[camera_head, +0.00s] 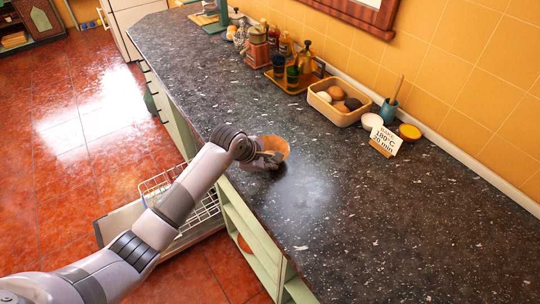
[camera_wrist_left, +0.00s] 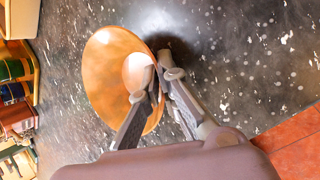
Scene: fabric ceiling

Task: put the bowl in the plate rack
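The orange-brown bowl (camera_head: 273,146) is at the near edge of the dark speckled counter. In the left wrist view the bowl (camera_wrist_left: 108,75) shows its round inside. My left gripper (camera_head: 268,160) is at the bowl's near side. In the left wrist view its fingertips (camera_wrist_left: 161,74) are close together, one inside the bowl and one outside, pinching the rim. I cannot tell whether the bowl still touches the counter. A white wire rack (camera_head: 153,187) sits low in a pulled-out unit below the counter, partly hidden by my left arm. My right gripper is out of view.
Along the wall stand a tray of bottles (camera_head: 292,85), a basket of eggs or rolls (camera_head: 328,112), a teal pot (camera_head: 389,111), small bowls and a recipe card (camera_head: 386,139). The counter (camera_head: 400,220) right of the bowl is clear. Open shelves (camera_head: 245,235) lie below.

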